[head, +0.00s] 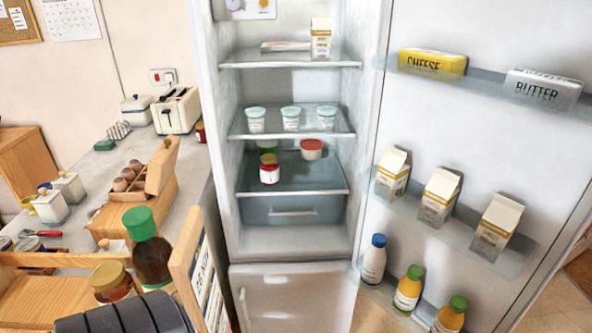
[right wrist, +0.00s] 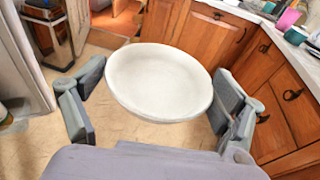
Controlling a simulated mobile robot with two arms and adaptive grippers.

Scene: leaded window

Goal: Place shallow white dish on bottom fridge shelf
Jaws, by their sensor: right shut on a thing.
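The shallow white dish (right wrist: 160,80) is round and shows in the right wrist view. My right gripper (right wrist: 160,107) is shut on it, with a grey finger on each side of the dish. Neither the dish nor my right gripper shows in the head view. The fridge stands open there. Its bottom shelf (head: 322,181) is a glass plate above a clear drawer. My left gripper is in neither view.
The open fridge door (head: 425,140) at right holds cheese, butter, cartons and bottles. Higher shelves hold white tubs (head: 291,118) and a carton (head: 321,38). A cluttered counter (head: 190,160) stands left of the fridge. Wooden cabinets (right wrist: 215,38) and open floor show in the right wrist view.

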